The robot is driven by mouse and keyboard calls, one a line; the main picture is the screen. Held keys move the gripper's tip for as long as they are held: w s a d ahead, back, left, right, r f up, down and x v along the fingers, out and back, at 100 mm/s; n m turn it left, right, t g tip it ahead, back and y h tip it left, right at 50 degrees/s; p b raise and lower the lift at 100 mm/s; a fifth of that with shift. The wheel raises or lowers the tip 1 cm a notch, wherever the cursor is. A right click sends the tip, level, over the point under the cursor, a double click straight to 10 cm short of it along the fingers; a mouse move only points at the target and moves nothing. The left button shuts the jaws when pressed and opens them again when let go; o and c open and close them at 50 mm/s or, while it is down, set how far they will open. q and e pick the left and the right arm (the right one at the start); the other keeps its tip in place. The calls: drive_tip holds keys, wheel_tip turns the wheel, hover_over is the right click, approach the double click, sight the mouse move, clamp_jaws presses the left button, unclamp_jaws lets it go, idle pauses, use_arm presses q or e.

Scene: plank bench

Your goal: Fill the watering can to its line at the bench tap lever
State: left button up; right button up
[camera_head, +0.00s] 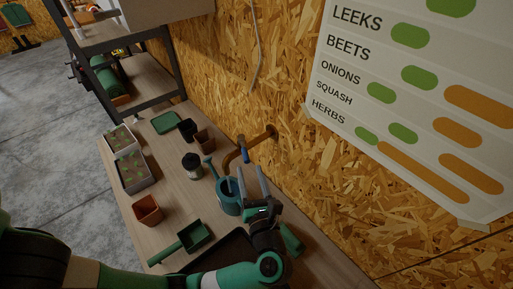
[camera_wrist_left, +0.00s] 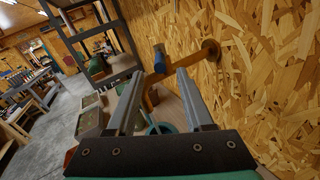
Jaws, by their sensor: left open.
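The teal watering can (camera_head: 226,204) stands on the bench against the wall side, its spout (camera_head: 208,167) pointing up and left. A copper-coloured tap pipe (camera_head: 262,136) comes out of the wall and bends down over the can; its blue lever (camera_head: 244,154) is on top. My left gripper (camera_head: 250,168) is open and empty, its fingers pointing at the tap. In the left wrist view, the lever (camera_wrist_left: 159,58) appears between and just beyond the fingertips (camera_wrist_left: 158,74). Part of the can (camera_wrist_left: 163,128) shows below them. The water level and fill line cannot be seen. My right gripper is out of view.
A dark-lidded jar (camera_head: 192,166) and small pots (camera_head: 204,143) stand left of the can. Seedling trays (camera_head: 133,172), a terracotta pot (camera_head: 147,210) and a green scoop (camera_head: 194,237) lie nearer the bench's left edge. The chipboard wall (camera_head: 300,165) is close on the right.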

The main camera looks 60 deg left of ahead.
sight(243, 144)
use_arm(q)
drive_tip(key=p+x, duration=0.1)
drive_tip(key=x, duration=0.9)
drive_tip(key=shift+a+r, duration=0.1)
drive_tip(key=shift+a, duration=0.25)
clamp_jaws()
idle(0.8)
